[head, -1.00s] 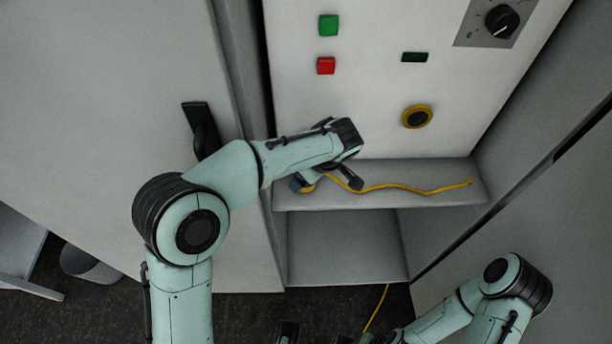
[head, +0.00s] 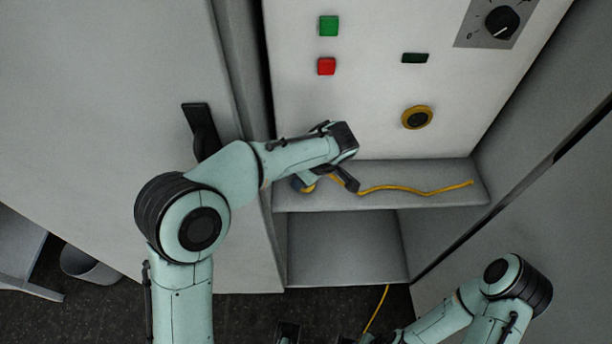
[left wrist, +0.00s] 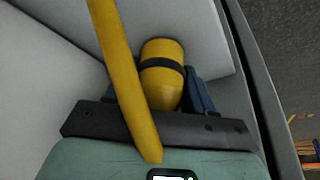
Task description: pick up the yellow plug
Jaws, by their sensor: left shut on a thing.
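The yellow plug (head: 309,189) is at the left end of the grey shelf, mostly hidden by my left gripper (head: 303,186) in the head view. In the left wrist view the plug (left wrist: 161,88) is a rounded yellow body with a black band, set between the blue fingers. My left gripper is shut on it. The yellow cable (head: 415,189) runs right along the shelf; a thick stretch of it crosses the left wrist view. My right gripper (head: 315,334) is low at the bottom edge, partly cut off; its jaw state is unclear.
Above the shelf (head: 455,176) a white panel carries a green button (head: 329,26), a red button (head: 326,66), a yellow-ringed round socket (head: 417,117) and a black rotary knob (head: 502,21). Cabinet walls stand on both sides. An open compartment (head: 345,250) lies below.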

